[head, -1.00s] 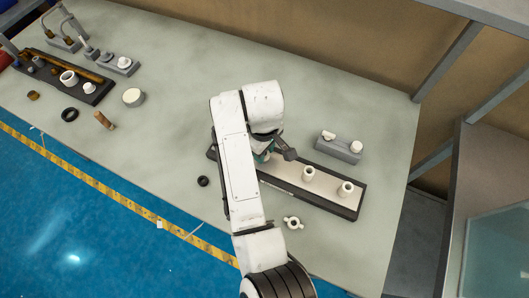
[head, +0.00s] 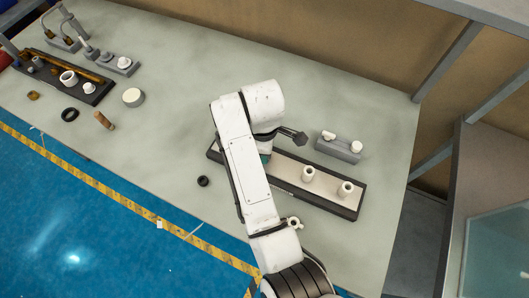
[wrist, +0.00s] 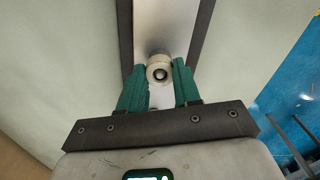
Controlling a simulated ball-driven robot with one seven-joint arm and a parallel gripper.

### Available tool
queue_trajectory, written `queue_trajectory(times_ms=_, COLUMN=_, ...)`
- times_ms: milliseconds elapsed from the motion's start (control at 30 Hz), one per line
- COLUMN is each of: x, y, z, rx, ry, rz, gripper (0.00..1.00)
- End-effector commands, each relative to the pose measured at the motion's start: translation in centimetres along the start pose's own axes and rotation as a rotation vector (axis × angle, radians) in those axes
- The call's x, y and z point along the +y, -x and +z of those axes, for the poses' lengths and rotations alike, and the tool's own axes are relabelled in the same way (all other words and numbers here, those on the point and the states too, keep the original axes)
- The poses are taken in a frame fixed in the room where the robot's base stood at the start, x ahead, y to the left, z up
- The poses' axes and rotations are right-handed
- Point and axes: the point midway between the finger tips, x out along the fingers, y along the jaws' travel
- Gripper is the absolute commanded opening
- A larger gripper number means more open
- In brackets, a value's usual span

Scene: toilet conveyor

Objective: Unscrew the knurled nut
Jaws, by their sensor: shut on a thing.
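In the wrist view, my gripper (wrist: 159,67) has its two teal fingers closed on the sides of a round cream piece with a dark centre hole, the knurled nut (wrist: 158,73). It stands over the pale floor of a dark-rimmed tray. The knurling is too small to make out. In the head view, my arm hides the fingers and the nut at the left end of the tray (head: 320,208). Two white cylindrical fittings, one mid-tray (head: 308,174) and one near its right end (head: 346,189), stand upright and apart from my gripper.
A grey block with white parts (head: 338,149) stands behind the tray. A winged white ring (head: 294,224) shows beside my arm, partly covered. A black ring (head: 203,181) lies left of the tray. Further fittings and a dark tray (head: 62,75) fill the table's far left; the middle is clear.

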Motion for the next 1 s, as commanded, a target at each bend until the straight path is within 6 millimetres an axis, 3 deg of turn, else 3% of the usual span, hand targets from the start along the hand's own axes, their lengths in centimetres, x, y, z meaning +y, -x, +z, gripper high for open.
queue_trajectory(times_ms=233, x=-0.01, y=-0.02, z=0.09, rx=-0.001, ry=0.305, rz=-0.001, gripper=0.01)
queue_trajectory(times_ms=533, x=-0.08, y=-0.03, z=-0.05, rx=0.0, ry=0.35, rz=-0.002, gripper=0.01)
queue_trajectory(times_ms=567, x=-0.08, y=-0.03, z=-0.05, rx=0.0, ry=0.35, rz=-0.002, gripper=0.35)
queue_trajectory(times_ms=600, x=-0.08, y=-0.03, z=-0.05, rx=0.0, ry=0.349, rz=-0.002, gripper=0.39)
queue_trajectory(times_ms=1000, x=0.03, y=0.48, z=-0.01, rx=0.0, ry=0.346, rz=0.001, gripper=0.41)
